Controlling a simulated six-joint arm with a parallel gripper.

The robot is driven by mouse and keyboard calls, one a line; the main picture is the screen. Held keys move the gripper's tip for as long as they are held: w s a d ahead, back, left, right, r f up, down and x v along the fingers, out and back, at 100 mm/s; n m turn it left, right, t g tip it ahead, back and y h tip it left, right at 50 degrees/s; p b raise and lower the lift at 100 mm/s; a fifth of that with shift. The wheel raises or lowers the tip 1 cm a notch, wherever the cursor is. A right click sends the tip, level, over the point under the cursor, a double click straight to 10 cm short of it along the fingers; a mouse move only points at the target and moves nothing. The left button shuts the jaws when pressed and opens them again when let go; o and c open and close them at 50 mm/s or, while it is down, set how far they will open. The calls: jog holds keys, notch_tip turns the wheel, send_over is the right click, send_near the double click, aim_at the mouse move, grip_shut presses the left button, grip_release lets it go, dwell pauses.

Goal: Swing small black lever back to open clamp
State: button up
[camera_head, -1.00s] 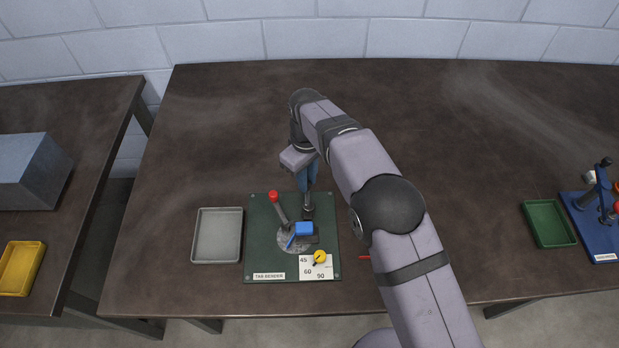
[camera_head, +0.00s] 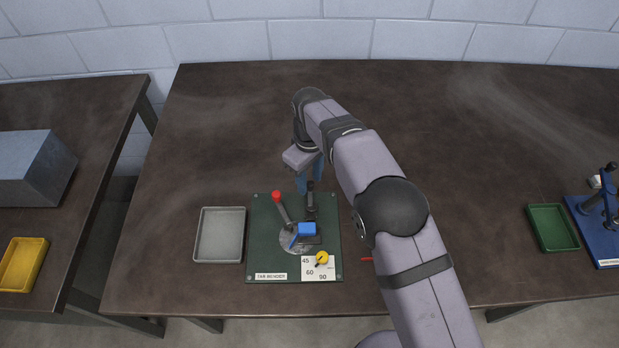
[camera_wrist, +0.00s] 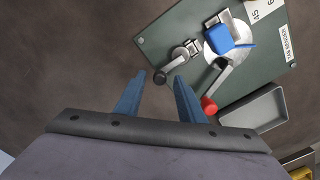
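The green tab bender board (camera_head: 262,255) lies on the table and carries a small black lever (camera_head: 311,200) near its back edge. In the wrist view the lever (camera_wrist: 172,65) points away from the blue block, its round black knob (camera_wrist: 160,76) just past the board's edge. My gripper (camera_head: 310,187) is behind the board, over the lever's end. In the wrist view my gripper (camera_wrist: 160,78) has its two blue fingers apart, with the knob appearing between the tips and clear of both. Whether either finger touches the lever cannot be told.
A red-knobbed lever (camera_head: 281,207) stands left of the black one. The blue block (camera_head: 307,229) and a yellow knob (camera_head: 322,257) are in front. A grey tray (camera_head: 220,235) sits left of the board. The table behind is clear.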

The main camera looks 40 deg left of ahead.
aim_at(310, 183)
jog(key=shift+r+b, duration=0.9)
jog(key=shift+r, duration=2.65)
jog(key=w+d+r+m, duration=0.1)
jog(key=w+d+m, duration=0.25)
jog(key=d, duration=0.65)
jog(key=w+d+r+m, duration=0.1)
jog(key=w+d+m, duration=0.25)
jog(key=d, duration=0.65)
jog(key=w+d+r+m, duration=0.15)
jog(key=w+d, duration=0.25)
jog(key=d, duration=0.5)
jog(key=s+d+f+m, duration=0.2)
jog(key=s+d+m, duration=0.3)
jog(key=d, duration=0.6)
jog(key=s+d+f+m, duration=0.3)
jog(key=s+d+m, duration=0.1)
jog(key=s+d, duration=0.6)
jog(key=shift+d+f+m, duration=0.2)
jog(key=shift+d+m, duration=0.15)
jog(key=shift+d, duration=0.3)
